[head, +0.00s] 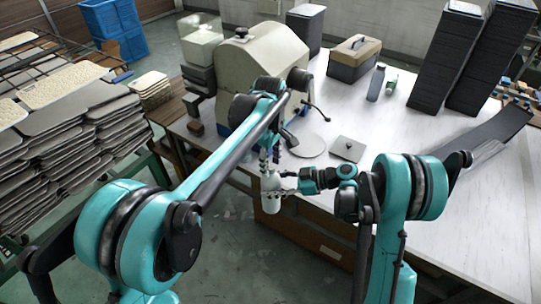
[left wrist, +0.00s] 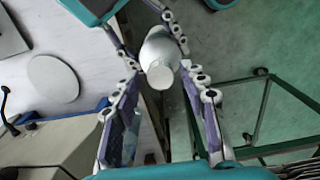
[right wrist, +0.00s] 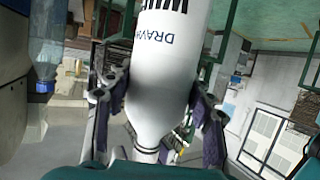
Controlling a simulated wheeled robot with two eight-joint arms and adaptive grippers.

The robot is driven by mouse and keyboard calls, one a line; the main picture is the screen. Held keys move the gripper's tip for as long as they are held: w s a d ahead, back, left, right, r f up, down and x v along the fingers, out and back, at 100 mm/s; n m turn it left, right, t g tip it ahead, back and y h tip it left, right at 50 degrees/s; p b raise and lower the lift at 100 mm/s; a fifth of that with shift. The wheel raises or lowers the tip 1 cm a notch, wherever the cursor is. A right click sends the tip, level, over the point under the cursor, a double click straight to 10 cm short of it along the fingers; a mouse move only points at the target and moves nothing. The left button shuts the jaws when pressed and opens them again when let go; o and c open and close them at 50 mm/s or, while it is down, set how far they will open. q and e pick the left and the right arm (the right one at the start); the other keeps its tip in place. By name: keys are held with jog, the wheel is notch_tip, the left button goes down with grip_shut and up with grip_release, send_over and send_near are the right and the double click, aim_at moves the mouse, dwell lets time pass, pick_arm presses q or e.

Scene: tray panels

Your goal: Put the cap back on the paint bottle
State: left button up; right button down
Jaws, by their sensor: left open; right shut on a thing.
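The white paint bottle (head: 271,183) is in my right gripper (head: 286,184), past the table's near edge. In the right wrist view the bottle (right wrist: 166,85) fills the middle, its dark lettering upside down and its neck toward the bottom. My right gripper's fingers (right wrist: 157,98) close on both its sides. A white cap-like end (right wrist: 145,157) shows at the neck beyond a dark ring; how firmly it sits I cannot tell. My left gripper (head: 269,158) is open just above the bottle. In the left wrist view the white end (left wrist: 160,77) lies between its spread fingers, apparently untouched.
The white table (head: 440,190) carries a beige machine (head: 262,68), a round disc (head: 308,146), a square plate with a knob (head: 347,149), a toolbox (head: 354,58) and a grey bottle (head: 376,83). Stacked trays (head: 60,125) stand left. Open floor lies below the grippers.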

pick_arm(q)
jog(key=shift+f, duration=0.1)
grip_shut()
jog(key=m, duration=0.3)
jog(key=shift+m, duration=0.4)
jog(key=m, duration=1.4)
jog(key=shift+o, duration=0.7)
grip_release()
